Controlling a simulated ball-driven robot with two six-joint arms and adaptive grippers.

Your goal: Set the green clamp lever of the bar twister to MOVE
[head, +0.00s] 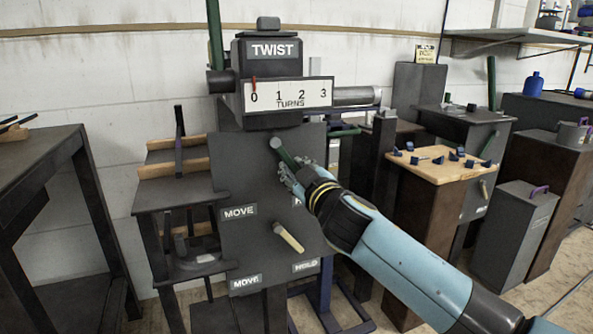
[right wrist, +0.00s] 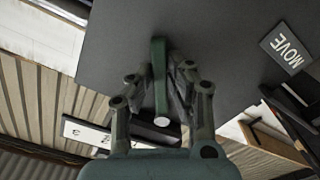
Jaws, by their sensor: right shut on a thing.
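The bar twister (head: 262,95) is a dark machine with a TWIST sign and a dark front panel. Its green clamp lever (head: 282,152) slants down and right from its pivot, towards a label mostly hidden behind my right gripper (head: 296,176). The upper MOVE label (head: 238,211) is to the lower left of the lever. My right gripper is shut on the lever's lower part. In the right wrist view the green lever (right wrist: 160,75) runs between the two fingers (right wrist: 160,88), and a MOVE label (right wrist: 286,48) shows at the upper right. My left gripper is not in view.
A beige lever (head: 288,237) sits lower on the panel, between another MOVE label (head: 245,282) and a HOLD label (head: 305,265). A red pointer stands at 0 on the turns scale (head: 289,95). A rack (head: 180,210) adjoins the panel's left side.

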